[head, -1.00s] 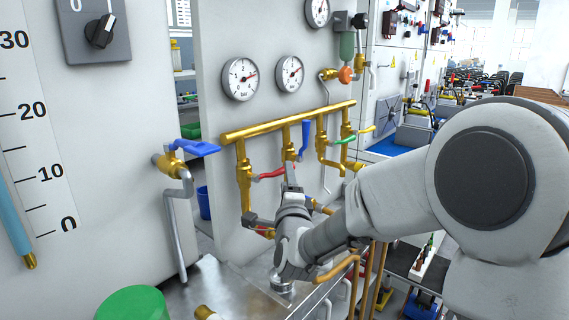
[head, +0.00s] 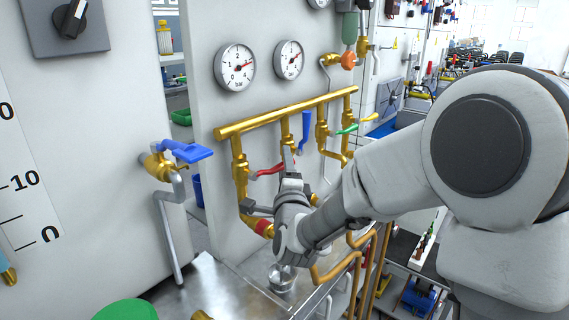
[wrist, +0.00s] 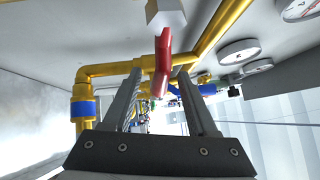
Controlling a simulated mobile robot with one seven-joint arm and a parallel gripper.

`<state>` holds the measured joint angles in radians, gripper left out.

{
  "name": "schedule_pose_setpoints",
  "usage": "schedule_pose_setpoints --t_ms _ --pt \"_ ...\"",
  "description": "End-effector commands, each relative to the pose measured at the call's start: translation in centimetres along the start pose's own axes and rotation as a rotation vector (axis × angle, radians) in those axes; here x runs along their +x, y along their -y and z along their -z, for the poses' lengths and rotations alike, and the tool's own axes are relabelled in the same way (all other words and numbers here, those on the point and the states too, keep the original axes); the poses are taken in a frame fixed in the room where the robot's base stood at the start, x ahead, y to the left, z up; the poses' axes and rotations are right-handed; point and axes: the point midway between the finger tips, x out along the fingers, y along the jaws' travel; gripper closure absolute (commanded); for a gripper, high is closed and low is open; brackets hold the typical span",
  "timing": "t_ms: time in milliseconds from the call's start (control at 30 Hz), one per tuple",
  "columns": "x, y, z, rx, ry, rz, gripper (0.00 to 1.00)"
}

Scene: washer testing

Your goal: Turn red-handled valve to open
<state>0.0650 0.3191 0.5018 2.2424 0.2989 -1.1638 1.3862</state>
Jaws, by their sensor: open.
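The red-handled valve sits on a brass vertical pipe below the slanted brass manifold in the head view. Its red lever (head: 267,169) points right and a little upward. My gripper (head: 271,182) is just below and in front of it, one finger beside the lever's right end. In the wrist view, my gripper (wrist: 159,78) is open, its two dark fingers apart. The lever's far part is partly hidden in the head view.
Blue (head: 304,132), green (head: 347,129) and yellow (head: 369,117) levers sit to the right on the manifold (head: 290,112). A separate blue-handled tap (head: 186,151) is at left. A metal bench (head: 205,286) lies below.

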Motion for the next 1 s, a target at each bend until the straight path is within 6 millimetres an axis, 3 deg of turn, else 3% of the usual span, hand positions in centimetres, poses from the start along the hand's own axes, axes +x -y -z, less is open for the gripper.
schedule_pose_setpoints --t_ms 133,467,1000 --pt "0.00 -0.02 0.00 0.000 0.000 0.000 0.42" --pt "0.00 -0.01 -0.01 0.000 0.000 0.000 1.00" --pt "0.02 0.02 -0.02 0.000 0.000 0.000 1.00"
